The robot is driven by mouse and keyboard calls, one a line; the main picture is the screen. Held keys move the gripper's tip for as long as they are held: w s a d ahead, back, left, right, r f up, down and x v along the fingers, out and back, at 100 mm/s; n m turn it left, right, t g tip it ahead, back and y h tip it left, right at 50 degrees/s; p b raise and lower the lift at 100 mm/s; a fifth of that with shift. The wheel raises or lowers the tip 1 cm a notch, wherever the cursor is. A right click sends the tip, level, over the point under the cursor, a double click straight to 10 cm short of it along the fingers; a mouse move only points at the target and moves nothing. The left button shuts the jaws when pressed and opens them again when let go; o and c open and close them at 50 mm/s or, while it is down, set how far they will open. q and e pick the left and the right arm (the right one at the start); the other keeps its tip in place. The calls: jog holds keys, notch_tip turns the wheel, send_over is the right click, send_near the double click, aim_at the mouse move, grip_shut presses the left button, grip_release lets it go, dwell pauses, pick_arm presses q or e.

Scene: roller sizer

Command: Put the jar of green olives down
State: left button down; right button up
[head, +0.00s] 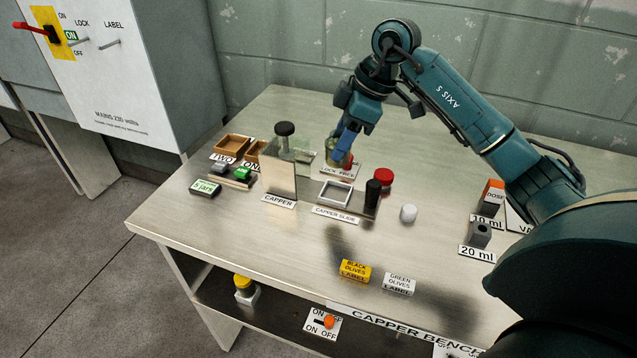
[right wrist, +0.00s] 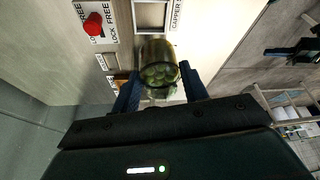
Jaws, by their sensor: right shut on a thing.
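The jar of green olives (right wrist: 158,68) is a clear glass jar with green olives inside. In the right wrist view it is between the two blue fingers of my right gripper (right wrist: 160,92), which is shut on it. In the head view my right gripper (head: 344,146) points down at the back of the bench, behind the capper slide (head: 336,194). The jar (head: 332,150) shows partly there, beside the fingers near the LOCK FREE label (head: 337,172). I cannot tell whether its base touches anything. My left gripper is not in view.
The capper (head: 280,178) stands left of the jar. A red knob (head: 384,177), a black cylinder (head: 372,193) and a white piece (head: 408,213) are at right. Yellow (head: 356,270) and white (head: 399,284) label blocks lie in front. The bench's front left is clear.

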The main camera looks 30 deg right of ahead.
jog(key=shift+w+d+f, duration=0.1)
jog(key=shift+w+d, duration=0.05)
jog(key=shift+w, duration=0.2)
jog(key=f, duration=0.5)
jog(key=shift+s+b, duration=0.2)
jog(key=shift+b, duration=0.1)
jog(key=shift+f, duration=0.7)
notch_tip(320, 180, down, 3)
jog(key=shift+w, duration=0.1)
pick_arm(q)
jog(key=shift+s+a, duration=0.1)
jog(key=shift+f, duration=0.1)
pick_arm(e)
jog(key=shift+f, duration=0.1)
jog(key=o, duration=1.1)
jog(key=shift+c, duration=0.2)
